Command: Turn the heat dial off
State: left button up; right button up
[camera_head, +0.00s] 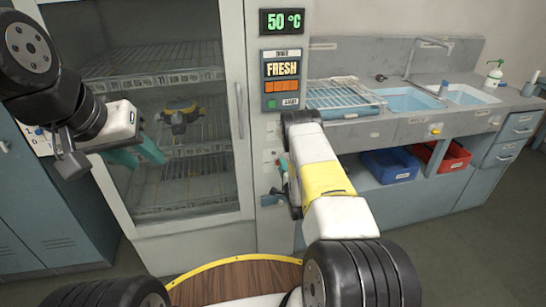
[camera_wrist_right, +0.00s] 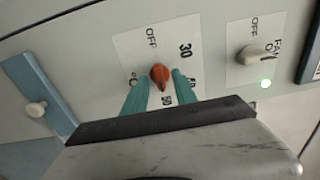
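The heat dial (camera_wrist_right: 160,73) is a red knob on a white plate marked OFF, 30 and other numbers in the right wrist view. Its narrow end points down the picture, towards the lower number, which looks like 50. My right gripper (camera_wrist_right: 162,82) is open, with one teal finger on each side of the dial. Small gaps seem to show between the fingers and the knob; contact is unclear. In the head view my right gripper (camera_head: 282,170) is at the cabinet's control column, and the dial is hidden there. My left gripper (camera_head: 137,154) is open and empty before the glass door.
A display (camera_head: 282,21) reads 50 °C above a FRESH panel (camera_head: 282,78). A pale knob (camera_wrist_right: 36,109) is left. The glass-doored cabinet (camera_head: 130,224) holds a yellow-and-dark item (camera_head: 180,113).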

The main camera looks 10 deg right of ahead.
jog(key=shift+w, duration=0.25)
jog(key=shift+c, duration=0.2)
grip_shut()
